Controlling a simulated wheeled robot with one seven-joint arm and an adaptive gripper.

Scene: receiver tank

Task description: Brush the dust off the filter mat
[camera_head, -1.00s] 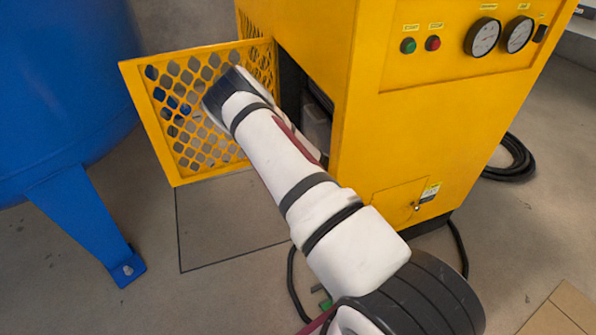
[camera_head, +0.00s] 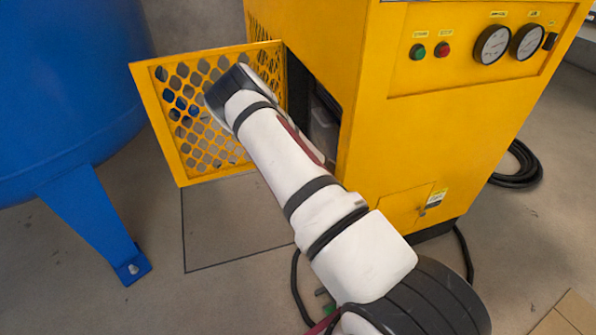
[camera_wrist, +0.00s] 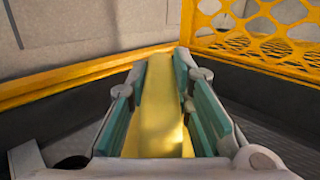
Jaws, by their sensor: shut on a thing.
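My gripper (camera_wrist: 170,110) shows in the wrist view, its two teal-padded fingers shut on a pale yellow bar (camera_wrist: 161,105). The bar runs away from the camera between the pads. I cannot tell whether it is a brush handle, and its far end is not clear. In the head view my arm reaches to the open yellow lattice door (camera_head: 185,125), and my wrist hides the gripper. The lattice also shows at the upper right of the wrist view (camera_wrist: 265,42). I cannot make out a filter mat or dust in either view.
The yellow cabinet (camera_head: 440,130) stands to the right of my arm, with a dark side opening (camera_head: 318,115) behind the arm. A blue tank (camera_head: 65,90) stands at the left on a blue leg (camera_head: 95,225). A black hose (camera_head: 518,165) lies on the floor at the right.

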